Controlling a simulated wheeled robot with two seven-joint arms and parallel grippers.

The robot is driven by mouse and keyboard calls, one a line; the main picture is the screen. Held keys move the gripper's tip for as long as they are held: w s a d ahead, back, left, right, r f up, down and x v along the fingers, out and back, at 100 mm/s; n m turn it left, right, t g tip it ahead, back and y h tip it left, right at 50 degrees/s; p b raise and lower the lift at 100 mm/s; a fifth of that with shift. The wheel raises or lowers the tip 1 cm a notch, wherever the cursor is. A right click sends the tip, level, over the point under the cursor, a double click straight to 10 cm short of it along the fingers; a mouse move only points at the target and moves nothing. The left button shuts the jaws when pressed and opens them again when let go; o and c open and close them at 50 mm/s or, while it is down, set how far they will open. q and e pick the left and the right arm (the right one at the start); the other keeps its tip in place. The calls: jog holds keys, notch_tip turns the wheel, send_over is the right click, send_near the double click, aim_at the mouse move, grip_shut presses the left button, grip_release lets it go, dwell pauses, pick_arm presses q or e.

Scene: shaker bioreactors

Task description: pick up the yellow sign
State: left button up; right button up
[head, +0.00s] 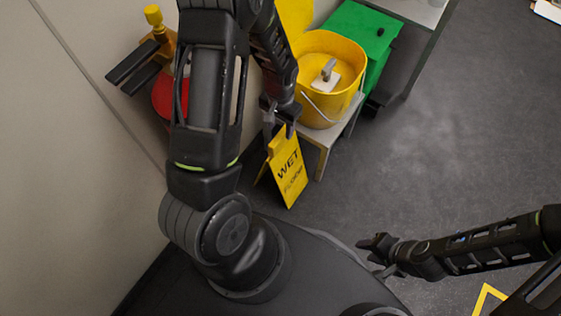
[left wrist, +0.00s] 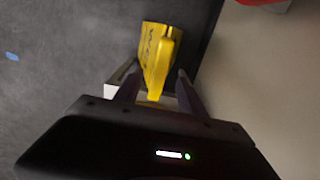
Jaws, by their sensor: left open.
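The yellow sign (head: 287,172) is a folding floor sign with black lettering that begins with "WET". It stands on the grey floor beside a small bench. My left gripper (head: 280,130) is just above the sign's top edge in the head view. In the left wrist view the sign (left wrist: 155,55) lies ahead, and its top reaches between the two fingers of my left gripper (left wrist: 155,85). The fingers are apart, one on each side of the top; I cannot tell whether they touch it. My right gripper (head: 380,252) is at the lower right, far from the sign, with its fingers apart and nothing between them.
A yellow bucket (head: 345,100) with a wire handle stands on the small bench (head: 324,140) right behind the sign. A green box (head: 360,30) and a red object (head: 163,102) are nearby. The wall (head: 90,160) is close on the left.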

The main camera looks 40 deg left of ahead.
aim_at(281, 141)
pick_arm(q)
jog(key=shift+f+b, duration=0.4)
jog(key=shift+f, duration=0.95)
jog(key=shift+d+f+b, duration=0.1)
jog(key=shift+f+b, duration=0.85)
jog(key=shift+f, duration=1.7)
jog(key=shift+c, duration=0.5)
grip_shut()
jog(key=shift+r, duration=0.1)
